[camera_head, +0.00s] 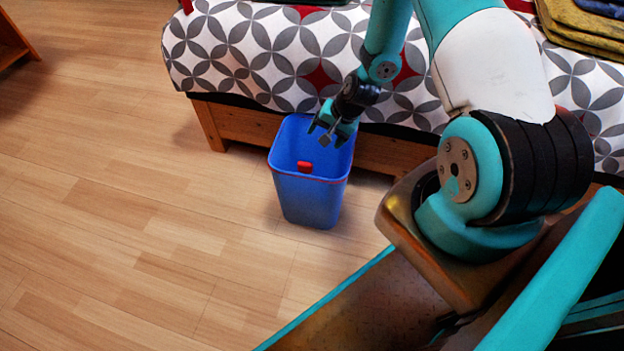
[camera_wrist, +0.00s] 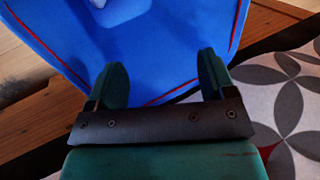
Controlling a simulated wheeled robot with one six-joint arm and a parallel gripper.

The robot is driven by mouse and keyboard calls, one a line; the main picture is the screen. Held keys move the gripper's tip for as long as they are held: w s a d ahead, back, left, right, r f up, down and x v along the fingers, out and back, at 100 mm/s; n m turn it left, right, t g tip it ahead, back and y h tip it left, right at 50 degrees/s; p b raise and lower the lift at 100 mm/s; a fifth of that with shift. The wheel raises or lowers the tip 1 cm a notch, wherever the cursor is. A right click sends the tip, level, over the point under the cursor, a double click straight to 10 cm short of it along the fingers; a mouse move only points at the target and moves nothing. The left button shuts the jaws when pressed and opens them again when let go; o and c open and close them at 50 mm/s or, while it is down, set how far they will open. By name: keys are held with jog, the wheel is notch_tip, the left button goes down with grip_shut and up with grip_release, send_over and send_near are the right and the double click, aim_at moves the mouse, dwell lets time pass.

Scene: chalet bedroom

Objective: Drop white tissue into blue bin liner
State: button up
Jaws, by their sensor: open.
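The blue bin (camera_head: 308,203) with a red stripe below its rim stands upright on the floor against the bed. Its blue inner liner (camera_wrist: 160,35) fills much of the wrist view. My gripper (camera_head: 327,132) is over the bin's opening, near the back right rim, pointing down. In the wrist view its two fingers (camera_wrist: 162,72) are spread apart with nothing between them. A small pale patch (camera_wrist: 98,3) shows at the top edge of the wrist view; I cannot tell whether it is the white tissue. No tissue is clearly visible in either view.
A small red piece (camera_head: 305,167) shows at the bin's front. The bed (camera_head: 250,50), with a grey and red patterned cover and wooden frame (camera_head: 245,124), stands behind the bin. Folded cloths (camera_head: 585,30) lie at upper right. The wooden floor (camera_head: 120,200) to the left is clear.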

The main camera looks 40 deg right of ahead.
jog(key=p+v, duration=0.5)
jog(key=v, duration=1)
jog(key=shift+r, duration=0.35)
jog(key=shift+s+d, duration=0.1)
jog(key=shift+s, duration=0.05)
jog(key=a+r+n+g+y, duration=0.15)
jog(key=a+r+n, duration=0.65)
jog(key=a+r, duration=0.9)
jog(key=s+a+r+n+g, duration=0.1)
jog(key=s+a+r+n, duration=0.4)
jog(key=s, duration=0.3)
jog(key=s+a+r+n+g, duration=0.1)
jog(key=s+a+r+n, duration=0.4)
jog(key=s, duration=0.3)
notch_tip(320, 180, up, 31)
jog(key=p, duration=3)
jog(key=shift+s+a+m+p, duration=0.2)
jog(key=shift+a+m+p, duration=0.1)
jog(key=shift+a, duration=0.15)
